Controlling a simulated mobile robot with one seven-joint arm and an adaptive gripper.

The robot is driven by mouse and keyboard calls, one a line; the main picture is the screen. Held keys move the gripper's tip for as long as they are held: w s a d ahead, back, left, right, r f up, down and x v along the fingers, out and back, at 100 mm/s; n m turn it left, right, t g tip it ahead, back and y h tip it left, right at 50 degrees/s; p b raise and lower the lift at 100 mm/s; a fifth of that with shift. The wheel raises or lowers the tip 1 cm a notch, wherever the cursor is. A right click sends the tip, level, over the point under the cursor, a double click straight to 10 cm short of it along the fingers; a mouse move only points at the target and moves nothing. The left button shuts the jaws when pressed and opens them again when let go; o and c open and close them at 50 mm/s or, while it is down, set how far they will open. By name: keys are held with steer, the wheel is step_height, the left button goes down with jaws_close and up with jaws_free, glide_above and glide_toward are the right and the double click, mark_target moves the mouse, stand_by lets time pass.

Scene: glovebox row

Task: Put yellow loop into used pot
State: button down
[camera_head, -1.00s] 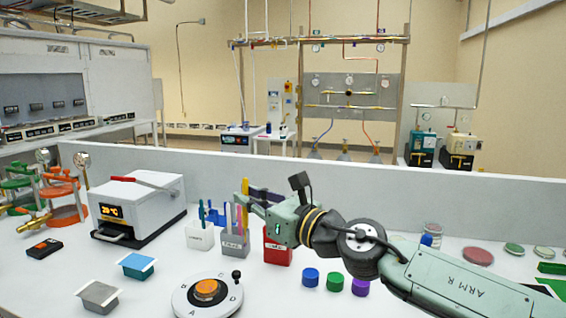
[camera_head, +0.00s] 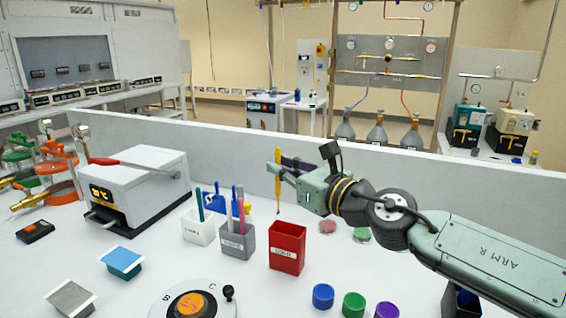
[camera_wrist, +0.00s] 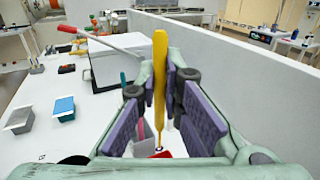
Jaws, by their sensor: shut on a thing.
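The yellow loop (camera_head: 278,182) is held upright between the fingertips of my gripper (camera_head: 276,166). It also shows upright between the purple finger pads in the wrist view (camera_wrist: 160,75). Its thin lower end hangs just above the red pot (camera_head: 287,250) in the head view. The red pot has a white label, too small to read surely, and looks like the used pot. In the wrist view only a bit of red (camera_wrist: 162,154) shows below the loop. I cannot tell whether the loop's tip is exactly over the opening.
A grey pot (camera_head: 238,243) with pink and blue tools and a white pot (camera_head: 197,229) stand left of the red pot. A blue holder (camera_head: 215,202) is behind. Blue, green (camera_head: 353,304) and purple caps lie in front right. A low wall (camera_head: 420,180) runs behind.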

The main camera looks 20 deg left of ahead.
step_height(320, 180, down, 10)
steer(key=b, duration=0.7)
steer(key=shift+r, duration=0.25)
steer(key=shift+f+b, duration=0.5)
steer(key=shift+b, duration=0.3)
stand_by(0.4)
steer(key=c, duration=1.7)
jaws_free()
steer(key=shift+o, duration=0.2)
step_height(320, 180, up, 9)
steer(key=p, duration=0.4)
steer(key=shift+p, duration=0.3)
